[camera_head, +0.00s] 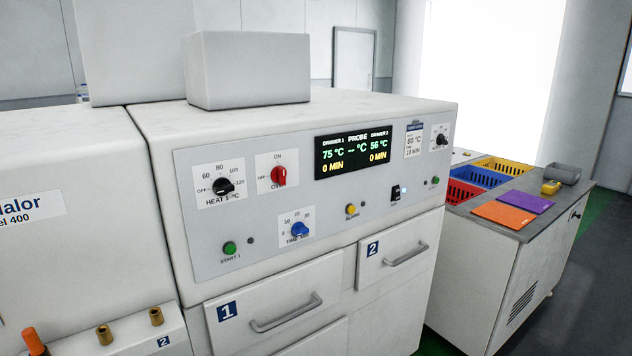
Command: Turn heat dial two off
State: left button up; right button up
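A white machine has a grey control panel (207,265). A black dial (441,139) sits on a white plate at the panel's far right; its label and pointer are too small to read. Another black dial (223,186), labelled HEAT 1, is at the panel's left, with OFF at the left of its scale. The display (356,150) reads 75 °C for drawer 1, 56 °C for drawer 2, and 0 MIN under both. Neither of my grippers is in view.
The panel also has a red knob (278,176), a blue time dial (299,229), a yellow button (351,210) and a green button (229,248). Drawer 1 (280,293) and drawer 2 (394,243) below look closed. A side counter (540,211) stands at right.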

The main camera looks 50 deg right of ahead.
aim_at(441, 140)
jog(key=z, duration=1.7)
